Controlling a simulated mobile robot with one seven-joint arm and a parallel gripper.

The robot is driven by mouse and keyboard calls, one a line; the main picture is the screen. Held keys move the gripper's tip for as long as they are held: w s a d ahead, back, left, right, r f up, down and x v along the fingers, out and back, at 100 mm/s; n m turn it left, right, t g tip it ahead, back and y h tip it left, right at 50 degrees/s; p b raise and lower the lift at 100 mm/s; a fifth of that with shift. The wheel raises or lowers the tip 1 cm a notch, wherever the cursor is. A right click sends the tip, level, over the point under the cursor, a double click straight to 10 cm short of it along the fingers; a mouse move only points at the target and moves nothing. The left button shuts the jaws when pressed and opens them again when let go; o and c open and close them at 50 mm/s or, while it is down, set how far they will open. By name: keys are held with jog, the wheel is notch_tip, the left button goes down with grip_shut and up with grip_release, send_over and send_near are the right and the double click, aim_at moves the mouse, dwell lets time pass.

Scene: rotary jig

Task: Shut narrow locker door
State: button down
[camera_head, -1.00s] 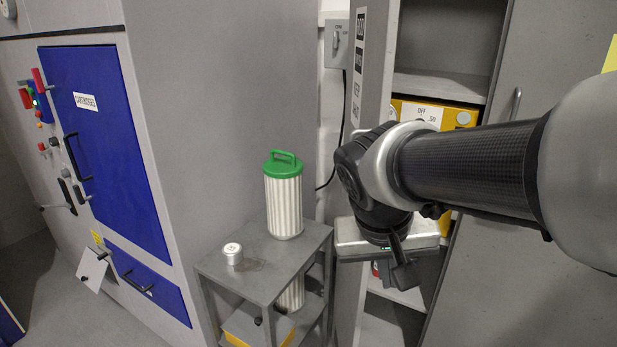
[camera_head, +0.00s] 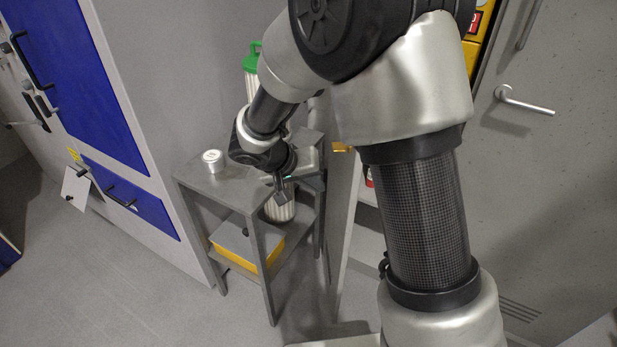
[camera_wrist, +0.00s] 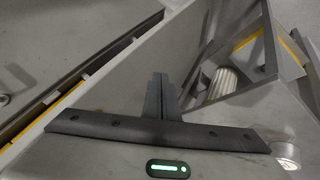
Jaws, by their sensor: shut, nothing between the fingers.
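The narrow locker door (camera_head: 345,235) stands open as a thin grey panel, seen nearly edge-on right of the small stand. My arm hides its upper part. In the head view my gripper (camera_head: 281,194) is low, left of this door, at the right side of the stand. In the wrist view its fingers (camera_wrist: 160,95) are together and empty. A large grey panel lies behind them there; I cannot tell whether they touch it.
The grey stand (camera_head: 190,177) holds a white cap (camera_head: 213,160) and a green-topped filter (camera_head: 250,75). Its lower shelf carries another filter (camera_head: 280,211) and a yellow-sided box (camera_head: 262,255). A wide grey door (camera_head: 560,190) with a lever handle (camera_head: 522,101) stands right. Floor in front is clear.

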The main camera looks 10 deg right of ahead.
jog(key=shift+w+d+f, duration=0.2)
jog(key=shift+d+f, duration=0.3)
jog(key=shift+d, duration=0.5)
jog(key=shift+w+d+f, duration=0.15)
jog(key=shift+d+f, duration=0.4)
jog(key=shift+d, duration=0.4)
jog(key=shift+w+d+f, duration=0.2)
jog(key=shift+d+f, duration=0.3)
jog(key=shift+d, duration=0.5)
